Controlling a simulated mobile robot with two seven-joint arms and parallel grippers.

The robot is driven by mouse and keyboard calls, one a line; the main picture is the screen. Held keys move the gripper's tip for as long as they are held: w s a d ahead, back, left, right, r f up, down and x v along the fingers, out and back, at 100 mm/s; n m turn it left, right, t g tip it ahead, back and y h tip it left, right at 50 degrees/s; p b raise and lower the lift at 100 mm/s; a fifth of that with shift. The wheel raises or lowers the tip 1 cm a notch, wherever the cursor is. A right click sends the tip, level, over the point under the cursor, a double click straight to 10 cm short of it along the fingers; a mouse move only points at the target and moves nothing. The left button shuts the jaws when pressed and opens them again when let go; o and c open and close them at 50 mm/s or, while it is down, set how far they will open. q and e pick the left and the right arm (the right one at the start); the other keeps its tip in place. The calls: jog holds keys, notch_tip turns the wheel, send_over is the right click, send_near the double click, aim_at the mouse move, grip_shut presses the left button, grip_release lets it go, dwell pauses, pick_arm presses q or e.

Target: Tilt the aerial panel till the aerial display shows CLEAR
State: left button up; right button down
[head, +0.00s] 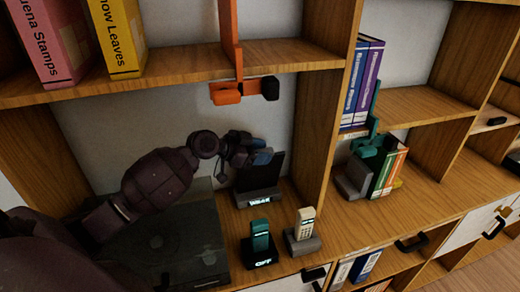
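The aerial panel (274,169) is a dark, thin plate that stands tilted on a grey base on the wooden shelf. The aerial display (258,198) on the front of that base shows small lit letters that look like WEAK, though they are blurred. My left gripper (262,157) is at the panel's upper left edge, at the end of the dark purple arm from the left. It seems to touch or nearly touch the panel; its fingers are too small and dark to tell open from shut. My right gripper is not in view.
In front of the panel stand a teal handset (260,238) on a dark base reading OFF and a cream phone (305,220) in a grey cradle. A dark-lidded box (195,245) lies left. An orange bracket (226,92) hangs above; an upright divider (318,130) stands right.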

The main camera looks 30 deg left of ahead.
pick_arm(q)
jog(key=shift+o, duration=0.5)
jog(key=shift+a+r, duration=0.1)
jog(key=b+v, duration=0.1)
jog(key=v, duration=0.9)
jog(key=shift+s+a+r, duration=0.15)
jog(key=shift+s+r, duration=0.05)
jog(key=shift+s, duration=0.05)
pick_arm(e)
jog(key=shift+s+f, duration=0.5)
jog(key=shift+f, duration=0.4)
